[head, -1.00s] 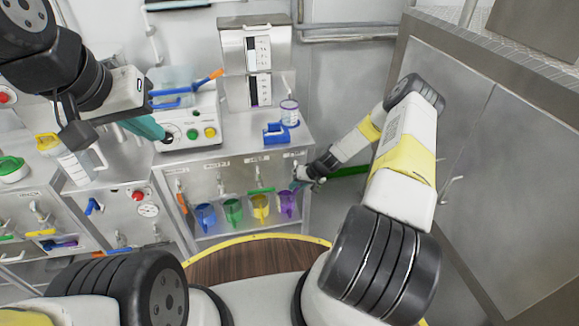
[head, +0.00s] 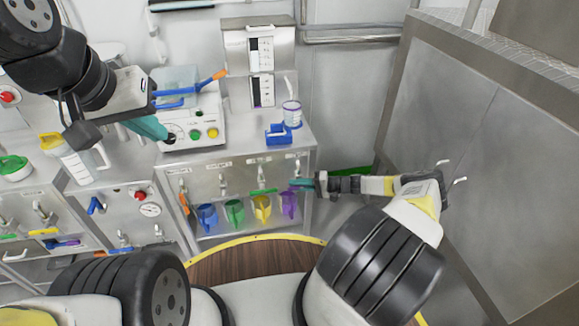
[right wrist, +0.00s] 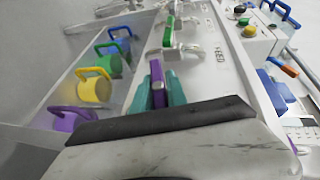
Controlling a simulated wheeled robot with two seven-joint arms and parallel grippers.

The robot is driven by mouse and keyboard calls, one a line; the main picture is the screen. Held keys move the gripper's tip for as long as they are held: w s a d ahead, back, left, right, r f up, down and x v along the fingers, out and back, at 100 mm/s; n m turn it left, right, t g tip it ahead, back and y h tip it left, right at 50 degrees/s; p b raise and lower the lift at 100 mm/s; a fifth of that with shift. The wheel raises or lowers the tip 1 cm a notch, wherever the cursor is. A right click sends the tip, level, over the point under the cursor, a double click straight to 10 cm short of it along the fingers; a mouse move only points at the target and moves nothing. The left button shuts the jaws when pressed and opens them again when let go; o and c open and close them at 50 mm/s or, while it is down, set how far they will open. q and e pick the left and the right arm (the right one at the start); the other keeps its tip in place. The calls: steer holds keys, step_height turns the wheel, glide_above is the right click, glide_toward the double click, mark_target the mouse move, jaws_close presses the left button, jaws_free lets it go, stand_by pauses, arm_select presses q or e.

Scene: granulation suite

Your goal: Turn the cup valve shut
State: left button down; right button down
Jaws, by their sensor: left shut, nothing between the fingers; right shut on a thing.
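The purple valve handle (right wrist: 157,82) is between the teal fingers of my right gripper (right wrist: 160,92) in the right wrist view. It lies roughly parallel to the green handle (right wrist: 169,32) beside it. In the head view my right gripper (head: 302,184) reaches in from the right to the last valve in the row, shut on the handle. The purple cup (head: 289,204) stands below that valve; it also shows in the right wrist view (right wrist: 58,120). My left gripper (head: 152,128) is shut and empty in front of the white machine.
Yellow (head: 261,207), green (head: 234,211) and blue (head: 207,215) cups stand on the shelf left of the purple cup. A grey cabinet (head: 480,130) stands close on the right.

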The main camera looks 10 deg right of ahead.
steer(key=shift+m+t+y, duration=0.4)
steer(key=shift+y, duration=0.5)
steer(key=shift+r, duration=0.1)
steer(key=c, duration=1.3)
jaws_free()
steer(key=shift+y, duration=0.3)
steer(key=v, duration=0.7)
steer(key=shift+s+d, duration=0.15)
steer(key=shift+d, duration=0.15)
